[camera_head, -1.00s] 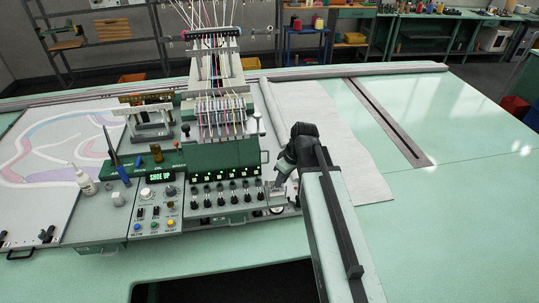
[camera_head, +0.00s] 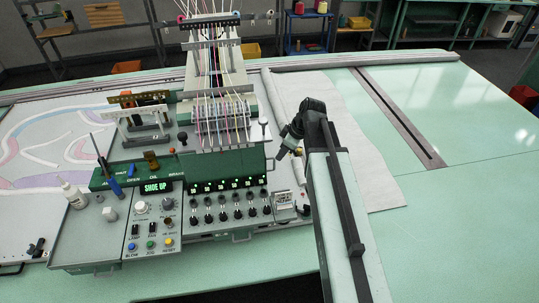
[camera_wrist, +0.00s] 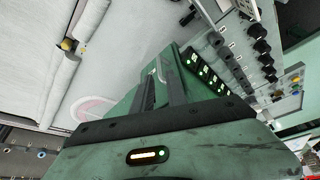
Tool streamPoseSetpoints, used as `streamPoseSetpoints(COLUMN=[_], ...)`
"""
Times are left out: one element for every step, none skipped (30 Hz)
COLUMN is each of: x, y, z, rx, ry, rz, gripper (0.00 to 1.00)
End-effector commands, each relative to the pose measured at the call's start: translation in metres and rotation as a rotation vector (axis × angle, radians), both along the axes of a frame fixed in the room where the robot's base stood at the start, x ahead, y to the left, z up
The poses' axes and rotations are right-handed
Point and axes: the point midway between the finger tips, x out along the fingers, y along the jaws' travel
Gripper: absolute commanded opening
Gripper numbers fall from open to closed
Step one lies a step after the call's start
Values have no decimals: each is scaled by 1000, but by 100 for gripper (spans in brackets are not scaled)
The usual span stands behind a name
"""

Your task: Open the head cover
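The head cover (camera_head: 228,165) is a dark green panel on the front of the tufting head, above a row of lit displays. It appears closed, with a small handle (camera_head: 270,163) at its right end. My gripper (camera_head: 279,156) is beside that right end, close to the handle; whether it touches is unclear. In the wrist view, my gripper's two dark fingers (camera_wrist: 160,78) stand apart, with green surface between and beyond them. I see nothing clearly held. The green cover with its lit displays (camera_wrist: 205,72) shows just past the fingers.
A control box (camera_head: 153,215) reading "SHOE UP" stands left of the displays. Black knobs (camera_head: 230,205) line up below the cover. A white bottle (camera_head: 73,195) stands at left. Threads rise above the needle bar. Grey cloth (camera_head: 330,130) and open green table lie to the right.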

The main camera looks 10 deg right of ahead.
Motion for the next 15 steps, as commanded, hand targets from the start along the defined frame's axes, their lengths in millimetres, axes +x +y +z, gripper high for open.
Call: streamPoseSetpoints(x=[0,0,0,0,0,0,1,1,2,3,4,5,6,7,9], y=[0,0,1,1,2,3,4,5,6,7,9,11,13,14,17], z=[0,0,0,-1,-1,-3,-5,-8,-12,-16,-21,-27,-32,-38,-45], rx=[0,0,0,0,0,0,0,0,0,0,-1,-1,-1,-1,-1], ry=[0,0,0,0,0,1,0,0,1,1,1,1,1,1,1], rz=[0,1,1,2,3,4,4,4,6,6,7,7,7,8,8], gripper=[18,18,18,18,18,18,18,18,18,18,18,18,18,18,18])
